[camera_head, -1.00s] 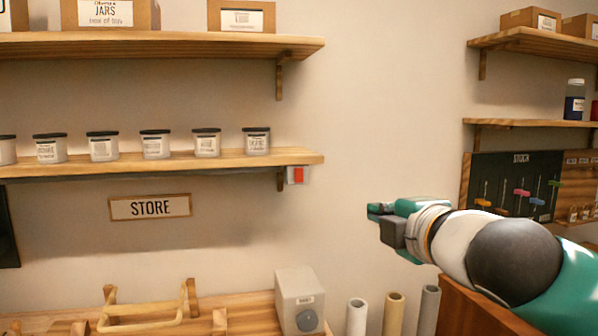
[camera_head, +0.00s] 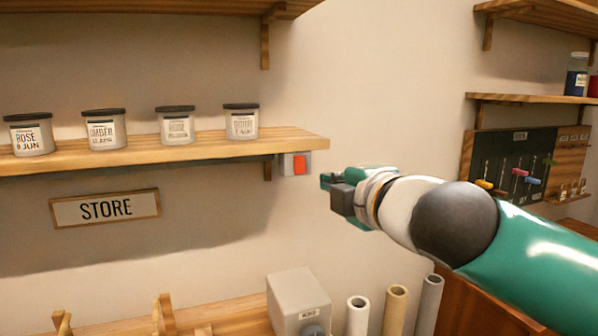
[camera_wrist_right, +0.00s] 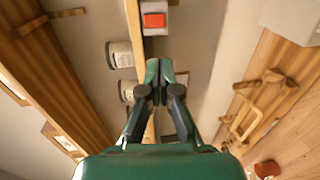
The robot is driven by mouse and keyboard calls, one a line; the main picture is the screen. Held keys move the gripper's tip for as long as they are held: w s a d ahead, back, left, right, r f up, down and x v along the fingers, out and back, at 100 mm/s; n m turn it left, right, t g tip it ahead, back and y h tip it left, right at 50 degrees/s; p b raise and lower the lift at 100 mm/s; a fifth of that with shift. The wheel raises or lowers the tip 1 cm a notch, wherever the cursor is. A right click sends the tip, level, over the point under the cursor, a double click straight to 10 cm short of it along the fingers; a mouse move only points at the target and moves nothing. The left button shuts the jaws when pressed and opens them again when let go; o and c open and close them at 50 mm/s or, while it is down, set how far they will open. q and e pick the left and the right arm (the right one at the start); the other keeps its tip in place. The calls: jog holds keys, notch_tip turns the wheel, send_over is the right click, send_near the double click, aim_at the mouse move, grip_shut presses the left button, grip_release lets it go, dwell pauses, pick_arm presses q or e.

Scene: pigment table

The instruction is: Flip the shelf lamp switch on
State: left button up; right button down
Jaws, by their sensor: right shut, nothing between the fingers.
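The lamp switch (camera_head: 297,164) is a small pale box with a red rocker, fixed below the right end of the jar shelf (camera_head: 235,147). My right gripper (camera_head: 324,181) is shut and empty, a little to the right of the switch and slightly lower in the head view, with a gap between them. In the right wrist view the switch (camera_wrist_right: 154,18) shows near the top, beyond the shut fingertips (camera_wrist_right: 160,68). My left gripper is in neither view.
Several lidded jars (camera_head: 178,125) stand on the shelf. A STORE sign (camera_head: 105,208) hangs below it. A grey box (camera_head: 298,300) and upright rolls (camera_head: 395,310) stand lower down. A dark tool board (camera_head: 510,165) is at the right. The wall around the switch is clear.

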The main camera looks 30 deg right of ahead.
aim_at(299, 170)
jog(key=p+x, duration=0.1)
jog(key=x, duration=0.3)
jog(key=p+x, duration=0.1)
jog(key=x, duration=0.4)
jog(key=p+x, duration=0.1)
jog(key=x, duration=0.4)
jog(key=shift+s+d, duration=0.1)
jog(key=shift+d, duration=0.2)
